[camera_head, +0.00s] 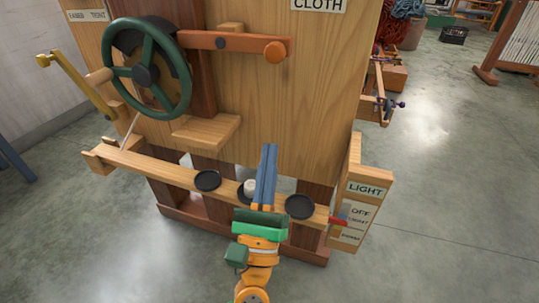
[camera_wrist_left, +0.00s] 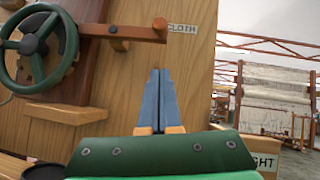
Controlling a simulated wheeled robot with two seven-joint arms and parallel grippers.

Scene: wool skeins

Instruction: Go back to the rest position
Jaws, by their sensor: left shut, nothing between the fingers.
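My left gripper (camera_head: 268,150) is shut and empty, its blue fingers together and pointing up in front of the wooden panel. In the left wrist view its fingertips (camera_wrist_left: 160,72) also meet with nothing between them. It stands over the wooden rail (camera_head: 160,172), between a small white object (camera_head: 250,187) and the right black disc (camera_head: 299,207) as seen in the head view. I cannot tell whether it touches the rail. My right gripper is not in view.
A green handwheel (camera_head: 113,70), an orange-ended lever (camera_head: 225,41) and a yellow crank (camera_head: 75,85) stick out from the panel. A board marked LIGHT (camera_head: 366,190) stands at the rail's right end with a red-tipped lever (camera_head: 338,220).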

